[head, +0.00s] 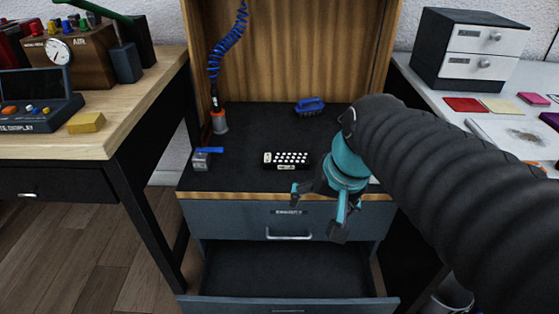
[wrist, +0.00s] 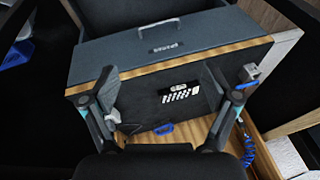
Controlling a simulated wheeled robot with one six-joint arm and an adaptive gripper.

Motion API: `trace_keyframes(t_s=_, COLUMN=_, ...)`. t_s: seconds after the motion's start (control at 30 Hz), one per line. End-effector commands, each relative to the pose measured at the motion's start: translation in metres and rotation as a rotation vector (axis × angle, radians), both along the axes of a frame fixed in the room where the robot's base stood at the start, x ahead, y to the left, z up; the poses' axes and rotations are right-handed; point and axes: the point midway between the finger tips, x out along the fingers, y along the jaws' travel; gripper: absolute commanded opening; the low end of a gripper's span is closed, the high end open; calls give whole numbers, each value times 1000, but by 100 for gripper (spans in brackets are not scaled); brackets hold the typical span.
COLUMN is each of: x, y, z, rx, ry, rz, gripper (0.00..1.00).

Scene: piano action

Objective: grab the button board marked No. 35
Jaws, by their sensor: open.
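A small black button board (head: 286,159) with rows of white buttons lies on the dark top of the workbench, near its front edge. It also shows in the wrist view (wrist: 180,93), between my two fingers and some way beyond them. Its number is too small to read. My gripper (head: 318,209) is open and empty, with teal and grey fingers, in front of the bench's front edge and to the right of the board. In the wrist view my gripper (wrist: 172,86) has its fingers spread wide.
A blue-handled brush (head: 310,105) lies behind the board. A small metal clamp-like piece with a blue lever (head: 203,158) sits to the left. A blue coiled hose (head: 228,45) hangs at the back left. Below, a lower drawer (head: 290,300) stands open and looks empty.

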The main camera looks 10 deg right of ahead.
Motion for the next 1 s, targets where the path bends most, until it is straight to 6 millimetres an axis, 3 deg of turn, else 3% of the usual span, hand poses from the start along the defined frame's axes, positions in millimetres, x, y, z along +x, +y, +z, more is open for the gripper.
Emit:
trace_keyframes(t_s=0.27, x=74, y=4, z=-7, rx=304, ry=244, rz=-307, gripper=88)
trace_keyframes(t_s=0.47, x=131, y=-6, z=-18, rx=520, ry=414, rz=-524, gripper=88)
trace_keyframes(t_s=0.8, x=229, y=-52, z=-53, rx=893, ry=707, rz=-845, gripper=88)
trace_keyframes(t_s=1.0, x=272, y=-87, z=-79, rx=1085, ry=854, rz=-975, gripper=88)
